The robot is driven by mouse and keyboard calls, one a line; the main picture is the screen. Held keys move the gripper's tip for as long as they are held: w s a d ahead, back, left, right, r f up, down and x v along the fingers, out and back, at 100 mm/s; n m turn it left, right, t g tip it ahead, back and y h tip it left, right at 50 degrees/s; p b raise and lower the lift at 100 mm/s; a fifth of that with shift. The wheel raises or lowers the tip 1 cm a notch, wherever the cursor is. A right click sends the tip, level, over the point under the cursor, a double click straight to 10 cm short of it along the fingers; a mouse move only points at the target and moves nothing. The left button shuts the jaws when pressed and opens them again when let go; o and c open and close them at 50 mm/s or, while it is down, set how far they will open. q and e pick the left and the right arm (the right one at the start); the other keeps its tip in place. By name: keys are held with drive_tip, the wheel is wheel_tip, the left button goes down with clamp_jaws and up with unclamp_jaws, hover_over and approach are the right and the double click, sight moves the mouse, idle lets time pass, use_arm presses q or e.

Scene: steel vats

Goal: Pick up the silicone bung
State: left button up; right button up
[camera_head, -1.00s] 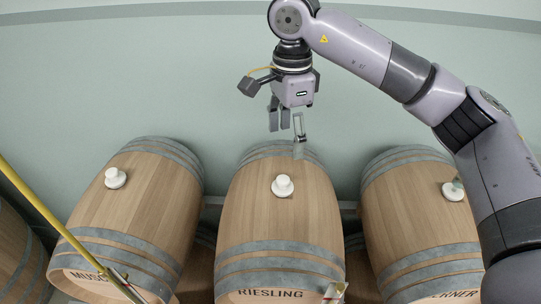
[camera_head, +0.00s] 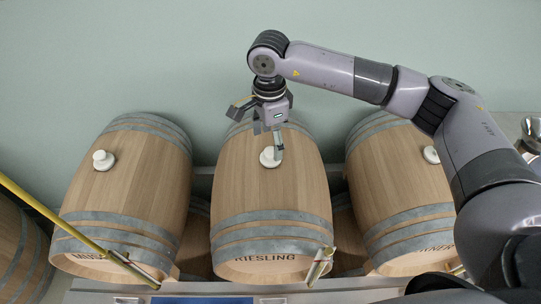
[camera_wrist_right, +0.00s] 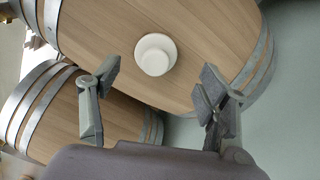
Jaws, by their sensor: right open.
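A white silicone bung (camera_head: 267,158) sits on top of the middle barrel, marked RIESLING (camera_head: 228,200). Similar white bungs sit on the left barrel (camera_head: 103,160) and the right barrel (camera_head: 431,155). My right gripper (camera_head: 270,138) is open and empty, and its fingers overlap the edge of the middle bung in the head view. In the right wrist view the round bung (camera_wrist_right: 154,55) lies beyond the spread fingers (camera_wrist_right: 160,80), between them, with nothing gripped. I cannot tell the exact height of the fingers over it. My left gripper is not in view.
A yellow rod (camera_head: 55,218) slants across the lower left, in front of the left barrel (camera_head: 125,195). A small yellow-and-silver object (camera_head: 320,266) stands before the middle barrel. A shiny metal object (camera_head: 531,132) is at the right edge. The wall behind is bare.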

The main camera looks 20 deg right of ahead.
sight(271, 150)
drive_tip(key=shift+s+f+p, duration=0.15)
drive_tip(key=shift+f+p, duration=0.15)
wheel_tip(271, 150, down, 4)
drive_tip(key=shift+s+d+r+p, duration=0.15)
drive_tip(key=shift+r+p, duration=0.1)
drive_tip(key=shift+p, duration=0.8)
drive_tip(key=shift+f, duration=0.55)
drive_tip(key=c, duration=1.4)
drive_tip(key=shift+r, duration=0.1)
drive_tip(key=shift+r, duration=0.2)
wheel_tip(271, 150, up, 20)
drive_tip(key=b, duration=0.5)
drive_tip(key=shift+f+b, duration=0.25)
drive_tip(key=shift+b, duration=0.05)
